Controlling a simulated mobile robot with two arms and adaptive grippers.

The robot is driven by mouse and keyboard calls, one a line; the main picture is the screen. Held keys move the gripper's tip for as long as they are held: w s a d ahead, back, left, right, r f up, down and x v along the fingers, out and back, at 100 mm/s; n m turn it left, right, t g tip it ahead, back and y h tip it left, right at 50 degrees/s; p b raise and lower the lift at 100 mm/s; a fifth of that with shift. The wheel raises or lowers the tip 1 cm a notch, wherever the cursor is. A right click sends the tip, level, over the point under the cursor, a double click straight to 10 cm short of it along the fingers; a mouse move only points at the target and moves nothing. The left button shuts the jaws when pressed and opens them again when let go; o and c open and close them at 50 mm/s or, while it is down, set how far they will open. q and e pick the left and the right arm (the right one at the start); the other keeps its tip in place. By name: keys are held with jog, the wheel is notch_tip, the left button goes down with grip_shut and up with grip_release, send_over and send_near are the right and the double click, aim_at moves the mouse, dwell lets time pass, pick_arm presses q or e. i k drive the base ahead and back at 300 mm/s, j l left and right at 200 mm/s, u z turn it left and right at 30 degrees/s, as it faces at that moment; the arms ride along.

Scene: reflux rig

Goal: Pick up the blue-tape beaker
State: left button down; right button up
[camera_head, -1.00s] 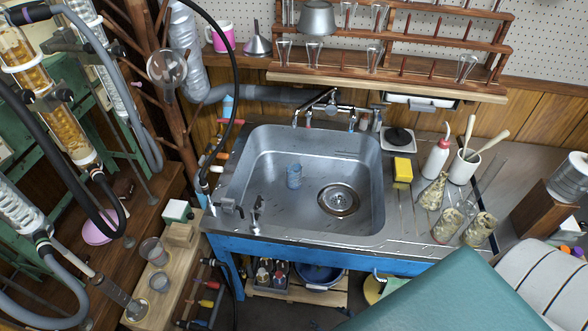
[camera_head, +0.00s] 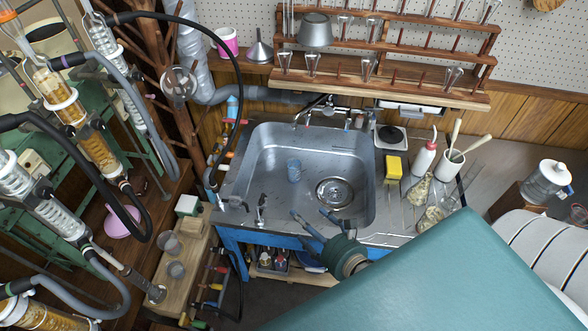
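A small blue-looking beaker (camera_head: 294,171) stands in the left part of the steel sink basin (camera_head: 262,211), left of the drain. It is too small to tell whether the blue is tape. A dark gripper (camera_head: 309,212), which I take as my right one because its arm comes from the lower right, is over the sink's front edge. Its fingers are apart and empty, in front of the beaker and clear of it. My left gripper is not in view.
A faucet (camera_head: 318,110) stands behind the basin. A yellow sponge (camera_head: 393,168), a wash bottle (camera_head: 424,158) and dirty glassware (camera_head: 432,216) are on the right drainboard. Two beakers (camera_head: 172,245) sit on the wooden bench at left. My teal panel hides the lower right.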

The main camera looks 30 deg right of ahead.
aim_at(293, 164)
jog(key=i+l, duration=0.75)
jog(key=i, duration=0.1)
